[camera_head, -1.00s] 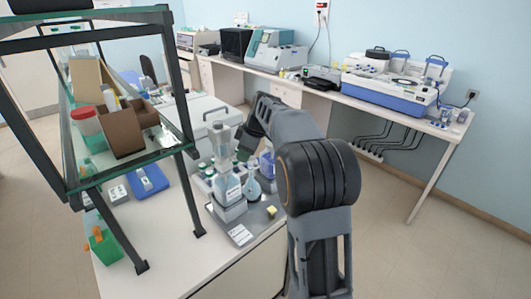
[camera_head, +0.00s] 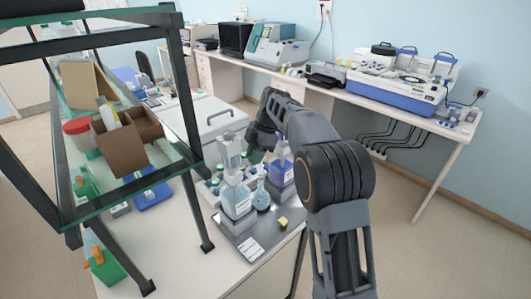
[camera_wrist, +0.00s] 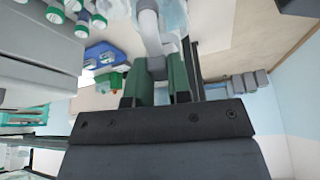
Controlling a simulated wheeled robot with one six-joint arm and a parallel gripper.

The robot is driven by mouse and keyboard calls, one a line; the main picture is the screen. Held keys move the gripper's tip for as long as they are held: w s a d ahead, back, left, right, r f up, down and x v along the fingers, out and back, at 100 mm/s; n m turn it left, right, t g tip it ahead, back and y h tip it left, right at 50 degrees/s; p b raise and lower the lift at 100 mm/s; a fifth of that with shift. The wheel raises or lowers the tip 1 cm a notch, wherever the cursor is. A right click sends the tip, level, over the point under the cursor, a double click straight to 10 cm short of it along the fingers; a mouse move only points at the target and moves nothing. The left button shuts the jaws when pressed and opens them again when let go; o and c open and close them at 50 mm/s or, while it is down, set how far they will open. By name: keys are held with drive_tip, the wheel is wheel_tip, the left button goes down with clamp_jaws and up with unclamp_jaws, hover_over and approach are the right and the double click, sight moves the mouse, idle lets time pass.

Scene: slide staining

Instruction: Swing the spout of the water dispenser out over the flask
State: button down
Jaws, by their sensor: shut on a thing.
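The water dispenser (camera_head: 235,190), a clear bottle with a grey top, stands on a grey tray at the right part of the bench. The flask (camera_head: 262,196), round with a narrow neck and pale blue, stands just right of it. My gripper (camera_head: 256,155) is by the dispenser's top, above and behind the flask. In the wrist view, the green fingers of my gripper (camera_wrist: 158,82) are shut on a grey tube, which looks like the spout (camera_wrist: 152,38). The fingers hide its end. I cannot tell whether the spout is over the flask.
A bottle of blue liquid (camera_head: 281,172) stands right of the flask. A yellow block (camera_head: 283,222) and a white label card (camera_head: 250,249) lie on the tray (camera_head: 233,238). A glass-shelved rack (camera_head: 185,95) rises at the left.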

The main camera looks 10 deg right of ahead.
idle(0.5)
drive_tip(key=c, duration=1)
unclamp_jaws()
drive_tip(key=shift+c, duration=0.2)
drive_tip(key=shift+w+r, duration=0.1)
drive_tip(key=p+v, duration=0.2)
drive_tip(key=v, duration=1.1)
drive_tip(key=shift+d+r, duration=0.15)
drive_tip(key=shift+r, duration=0.1)
drive_tip(key=shift+w, duration=0.15)
drive_tip(key=shift+c, duration=0.3)
